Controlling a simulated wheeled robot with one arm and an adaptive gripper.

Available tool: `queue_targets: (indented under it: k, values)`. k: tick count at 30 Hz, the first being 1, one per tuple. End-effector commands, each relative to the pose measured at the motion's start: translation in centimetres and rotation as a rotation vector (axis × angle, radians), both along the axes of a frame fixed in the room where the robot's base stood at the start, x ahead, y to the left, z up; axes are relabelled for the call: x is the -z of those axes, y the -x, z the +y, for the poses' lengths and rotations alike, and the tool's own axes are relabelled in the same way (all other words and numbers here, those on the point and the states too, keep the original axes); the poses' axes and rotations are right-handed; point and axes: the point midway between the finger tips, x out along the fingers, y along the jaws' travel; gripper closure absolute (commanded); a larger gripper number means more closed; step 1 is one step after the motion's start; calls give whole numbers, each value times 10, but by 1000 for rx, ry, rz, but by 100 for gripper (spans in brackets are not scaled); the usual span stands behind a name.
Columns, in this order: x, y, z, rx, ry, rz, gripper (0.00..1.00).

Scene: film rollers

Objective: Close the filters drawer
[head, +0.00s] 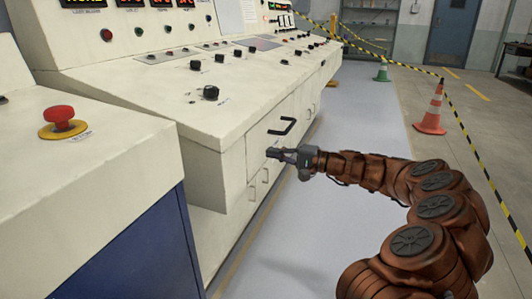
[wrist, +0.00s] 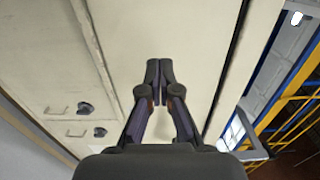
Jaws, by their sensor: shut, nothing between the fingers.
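The drawer (head: 258,140) is a cream front panel with a black bar handle (head: 283,126) on the side of the console. I cannot read a label on it, and it looks flush or nearly flush with the console side. My gripper (head: 273,153) is shut and empty, with its tips at the drawer front just below the handle. In the wrist view my gripper (wrist: 160,68) has its fingertips together, pointing at a broad cream panel (wrist: 195,40). I cannot tell whether the tips touch it. The black handle does not show in the wrist view.
The cream console (head: 150,90) carries knobs and displays. A red emergency button (head: 60,117) sits on the nearer cabinet at left. Smaller handles (head: 265,175) are below the drawer. A traffic cone (head: 432,112) and striped tape stand at right. The grey floor (head: 345,125) beside the console is clear.

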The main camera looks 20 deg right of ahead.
Motion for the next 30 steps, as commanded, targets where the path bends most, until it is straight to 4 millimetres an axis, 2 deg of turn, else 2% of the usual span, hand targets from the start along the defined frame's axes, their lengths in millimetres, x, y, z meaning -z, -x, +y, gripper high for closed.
queue_targets:
  k: [3,6,16,26,30]
  values:
    - [-4,17,-21,6,-2,-1,100]
    - [-4,31,-33,3,-3,-1,100]
    - [-2,67,-65,-4,-1,-1,100]
    - [0,75,-72,-7,0,0,100]
    - [-14,75,-59,-36,12,2,100]
